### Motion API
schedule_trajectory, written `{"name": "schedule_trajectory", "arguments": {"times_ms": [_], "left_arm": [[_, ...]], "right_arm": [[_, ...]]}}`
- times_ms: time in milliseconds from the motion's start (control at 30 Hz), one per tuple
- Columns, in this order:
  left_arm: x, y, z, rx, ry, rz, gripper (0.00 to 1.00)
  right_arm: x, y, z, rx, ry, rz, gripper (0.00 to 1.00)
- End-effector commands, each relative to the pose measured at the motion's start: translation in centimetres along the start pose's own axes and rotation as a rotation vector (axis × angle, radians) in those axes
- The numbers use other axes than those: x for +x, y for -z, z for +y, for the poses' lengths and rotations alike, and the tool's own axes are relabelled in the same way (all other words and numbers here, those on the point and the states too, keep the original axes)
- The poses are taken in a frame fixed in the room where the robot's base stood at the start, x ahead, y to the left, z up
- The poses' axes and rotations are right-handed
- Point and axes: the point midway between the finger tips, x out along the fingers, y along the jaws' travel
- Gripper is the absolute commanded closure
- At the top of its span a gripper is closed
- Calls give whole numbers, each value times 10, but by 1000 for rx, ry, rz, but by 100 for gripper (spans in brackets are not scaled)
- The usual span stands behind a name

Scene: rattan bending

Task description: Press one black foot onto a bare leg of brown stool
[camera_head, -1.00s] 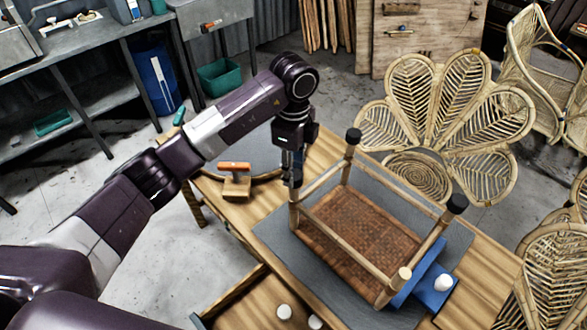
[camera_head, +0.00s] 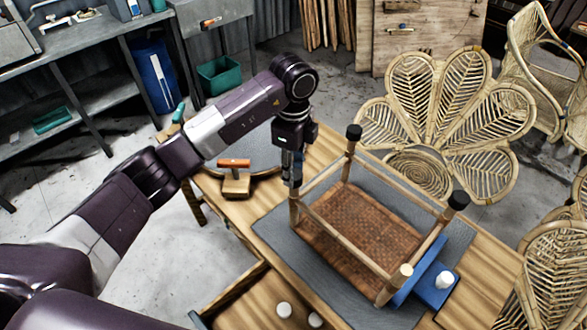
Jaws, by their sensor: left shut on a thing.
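The brown stool lies upside down on the table, its woven brown seat (camera_head: 360,228) low and its legs up. Black feet cap the back leg (camera_head: 353,132) and the right leg (camera_head: 457,200). The front leg (camera_head: 402,272) has a bare, pale top. My left gripper (camera_head: 291,180) points straight down at the top of the left leg (camera_head: 294,210). It is shut on a small dark thing, probably a black foot, mostly hidden by the fingers. I cannot tell whether that thing is seated on the leg. My right gripper is not in view.
A blue tray (camera_head: 434,290) with a white cap (camera_head: 445,280) stands at the stool's right. An orange-handled tool on a wooden block (camera_head: 235,180) is left of my gripper. White pieces (camera_head: 284,309) lie in the open drawer in front. Rattan chairs (camera_head: 440,120) stand behind.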

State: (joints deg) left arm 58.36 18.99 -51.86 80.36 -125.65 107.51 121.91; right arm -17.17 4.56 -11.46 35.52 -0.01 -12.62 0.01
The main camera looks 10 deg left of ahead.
Motion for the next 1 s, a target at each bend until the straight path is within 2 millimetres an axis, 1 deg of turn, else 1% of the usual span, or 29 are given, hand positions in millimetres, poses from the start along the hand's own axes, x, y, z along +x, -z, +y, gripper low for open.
{"name": "schedule_trajectory", "arguments": {"times_ms": [33,333,367,500,533,833,933,1000], "left_arm": [[3,0,1,0,-2,-1,85],[3,0,1,0,-4,-1,85],[3,0,1,0,-4,-1,65],[3,0,1,0,-3,0,50],[2,0,1,0,-3,0,48],[0,0,0,0,-1,0,48],[-9,0,0,1,1,1,48],[-20,0,-1,0,2,-1,48]], "right_arm": [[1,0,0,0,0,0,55],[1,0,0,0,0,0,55],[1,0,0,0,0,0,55],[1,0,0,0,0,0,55],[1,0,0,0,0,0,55],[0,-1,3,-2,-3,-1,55],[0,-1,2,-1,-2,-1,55],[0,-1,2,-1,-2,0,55]]}}
